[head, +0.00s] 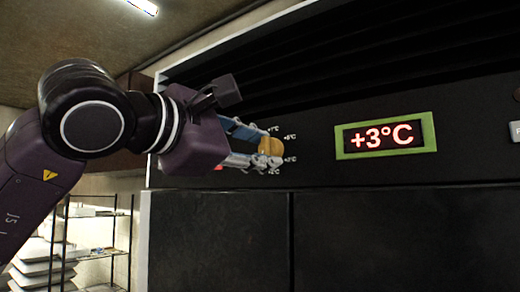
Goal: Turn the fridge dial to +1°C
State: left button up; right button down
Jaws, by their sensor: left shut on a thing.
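The fridge's dark control panel (308,123) fills the upper right of the head view. The brass-coloured dial (271,146) is on this panel, with small temperature labels around it. My left gripper (268,146) reaches in from the left and is shut on the dial, its fingers above and below it. The gripper hides the dial's left side and some of the labels. The red digits on the display (385,136), in a green frame to the right of the dial, read +3°C. My right gripper is not in view.
Dark fridge doors (400,240) lie below the panel, and dark louvres (330,62) run above it. A wire shelf rack (97,240) with stacked pale items stands at the lower left.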

pick_arm(q)
jog(key=o, duration=1.2)
jog(key=shift+s, duration=0.1)
jog(key=shift+c, duration=0.2)
jog(key=shift+s+a, duration=0.3)
jog(key=shift+s, duration=0.05)
jog(key=v, duration=1.1)
jog(key=shift+d, duration=0.1)
